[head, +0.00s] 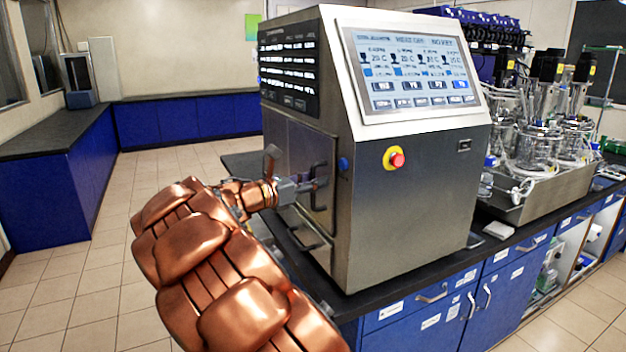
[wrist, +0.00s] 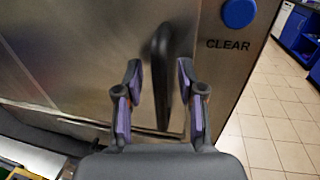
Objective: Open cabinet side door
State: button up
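The steel cabinet (head: 410,205) stands on a dark bench in the head view, and its side door (head: 283,140) looks closed. A dark upright handle (head: 318,172) is on that door. It also shows in the wrist view as a dark vertical bar (wrist: 161,60) on the steel door panel (wrist: 85,60). My gripper (head: 312,186) is at the handle. In the wrist view my gripper (wrist: 159,78) is open, with one purple-padded finger on each side of the bar. Gaps show between the bar and both fingers. How deep the bar sits between them is hard to tell.
A blue button (wrist: 238,13) sits beside the door, above the word CLEAR. A red stop button (head: 397,160) and a screen (head: 410,70) are on the cabinet front. Glass vessels (head: 540,145) stand to the right. Tiled floor (head: 115,250) is clear at left.

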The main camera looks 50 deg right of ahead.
grip_shut()
dwell(0.3)
dwell(0.4)
